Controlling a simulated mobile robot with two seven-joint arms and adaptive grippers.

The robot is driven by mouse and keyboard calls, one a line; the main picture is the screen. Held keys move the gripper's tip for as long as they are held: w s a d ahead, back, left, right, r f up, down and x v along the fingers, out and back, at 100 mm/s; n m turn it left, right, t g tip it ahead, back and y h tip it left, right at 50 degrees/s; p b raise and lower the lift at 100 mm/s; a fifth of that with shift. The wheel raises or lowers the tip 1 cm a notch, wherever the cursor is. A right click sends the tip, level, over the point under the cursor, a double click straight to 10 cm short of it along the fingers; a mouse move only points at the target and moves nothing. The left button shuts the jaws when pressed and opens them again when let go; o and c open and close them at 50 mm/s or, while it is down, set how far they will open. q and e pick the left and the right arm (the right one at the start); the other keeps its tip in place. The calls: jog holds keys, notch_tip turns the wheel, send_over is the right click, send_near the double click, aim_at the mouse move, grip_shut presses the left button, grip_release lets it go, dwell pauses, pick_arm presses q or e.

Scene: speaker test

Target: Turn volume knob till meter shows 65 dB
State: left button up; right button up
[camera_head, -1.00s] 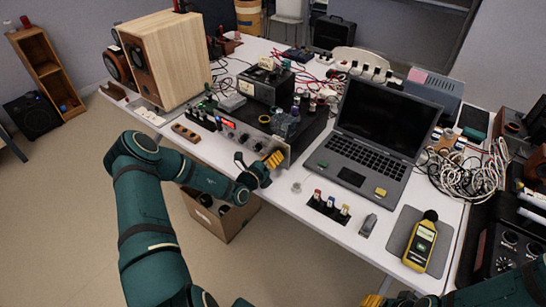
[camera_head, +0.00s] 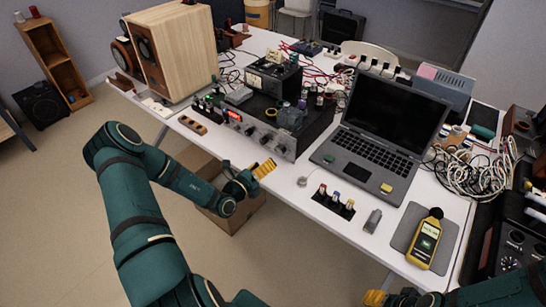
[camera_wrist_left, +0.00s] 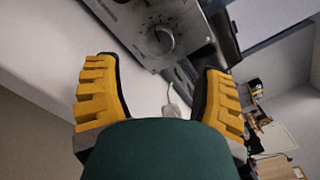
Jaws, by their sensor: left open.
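The amplifier (camera_head: 296,143) lies on the white table with its knobbed front panel facing me. Which knob is volume cannot be read. My left gripper (camera_head: 264,168) is open and empty, in front of the panel and apart from it. The yellow sound meter (camera_head: 425,243) lies on a grey mat at the right; its small green screen is too small to read.
A laptop (camera_head: 365,155) stands right of the amplifier, a wooden speaker (camera_head: 178,55) at the left. A small dark panel with coloured knobs (camera_head: 334,203) and a grey object (camera_head: 372,221) lie near the front edge. A cardboard box (camera_head: 235,218) is below the table.

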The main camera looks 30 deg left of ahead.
pick_arm(q)
jog(key=s, duration=0.3)
jog(key=shift+s+a, duration=0.15)
jog(key=shift+s, duration=0.1)
dwell(0.4)
jog(key=s+d+f+m+g+h, duration=0.1)
jog(key=s+d+m+g+h, duration=0.2)
jog(key=d+m+g+h, duration=0.55)
jog(key=s+d+f+m+g+h, duration=0.1)
jog(key=s+d+m+h, duration=0.3)
jog(key=d, duration=0.9)
jog(key=s+d+f+m+g+y, duration=0.35)
jog(key=s+m+g, duration=0.2)
jog(key=m, duration=0.55)
jog(key=s+d+f+m+g+y, duration=0.2)
jog(key=s+m+g+y, duration=0.35)
jog(key=m, duration=0.55)
jog(key=w+m+t, duration=0.1)
jog(key=m, duration=0.1)
jog(key=w+d+r+m+t, duration=0.1)
jog(key=m, duration=0.2)
jog(key=d+m+t+y, duration=0.1)
jog(key=m+t, duration=0.1)
jog(key=m, duration=0.1)
jog(key=shift+w+r, duration=0.25)
jog(key=shift+w, duration=0.15)
